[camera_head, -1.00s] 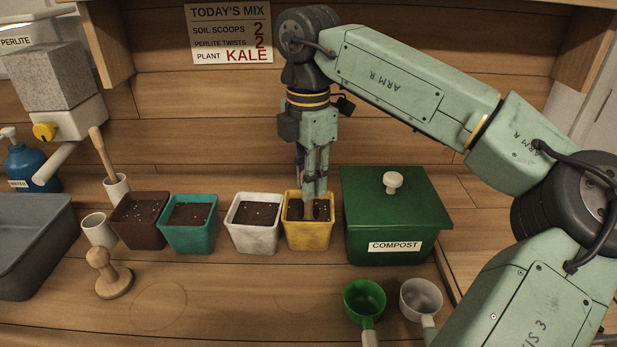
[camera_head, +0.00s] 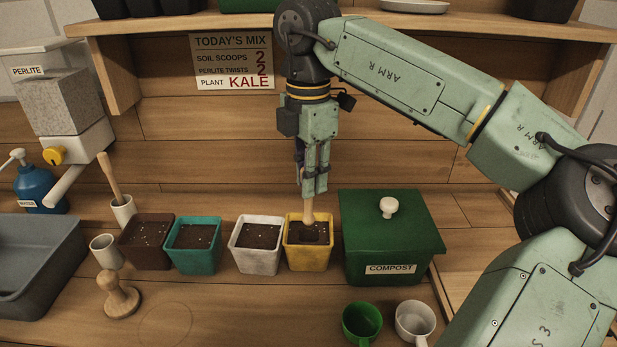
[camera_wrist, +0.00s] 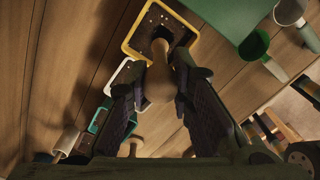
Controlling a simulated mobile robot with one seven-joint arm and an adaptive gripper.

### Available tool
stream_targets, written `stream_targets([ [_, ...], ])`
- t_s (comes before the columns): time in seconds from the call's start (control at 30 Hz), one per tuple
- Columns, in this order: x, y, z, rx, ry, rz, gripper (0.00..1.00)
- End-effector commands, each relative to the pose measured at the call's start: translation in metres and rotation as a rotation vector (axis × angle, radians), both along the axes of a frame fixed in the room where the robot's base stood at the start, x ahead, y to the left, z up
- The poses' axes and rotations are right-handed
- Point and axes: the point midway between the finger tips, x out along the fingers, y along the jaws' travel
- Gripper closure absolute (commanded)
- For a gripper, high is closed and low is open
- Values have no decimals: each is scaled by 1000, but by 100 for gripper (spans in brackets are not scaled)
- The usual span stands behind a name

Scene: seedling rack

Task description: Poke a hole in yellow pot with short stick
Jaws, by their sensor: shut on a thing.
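The yellow pot (camera_head: 307,257) stands between the white pot and the green compost box. Dark soil with white specks fills it. My gripper (camera_head: 314,192) is above this pot, shut on the short stick (camera_head: 309,213), a pale wooden piece pointing down. Its lower end is over or at the soil; I cannot tell whether it touches. A darker patch shows in the soil beside the stick. In the wrist view, the fingers hold the stick's rounded end (camera_wrist: 158,84), with the yellow pot's rim (camera_wrist: 133,28) beyond it.
A white pot (camera_head: 256,262), teal pot (camera_head: 195,257) and brown pot (camera_head: 143,257) stand left of the yellow pot. The compost box (camera_head: 375,238) is close on its right. A longer stick (camera_head: 109,178) stands in a cup. Two scoops (camera_head: 361,322) lie in front.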

Motion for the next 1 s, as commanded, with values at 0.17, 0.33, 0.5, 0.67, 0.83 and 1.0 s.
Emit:
stream_targets([
  [0.17,0,0,16,0,0,0,100],
  [0.33,0,0,28,1,-1,0,100],
  [0.5,1,0,37,0,-1,-1,100],
  [0.67,0,0,48,-1,-1,-1,100],
  [0.83,0,0,54,1,-1,-1,100],
  [1.0,0,0,54,0,0,0,100],
])
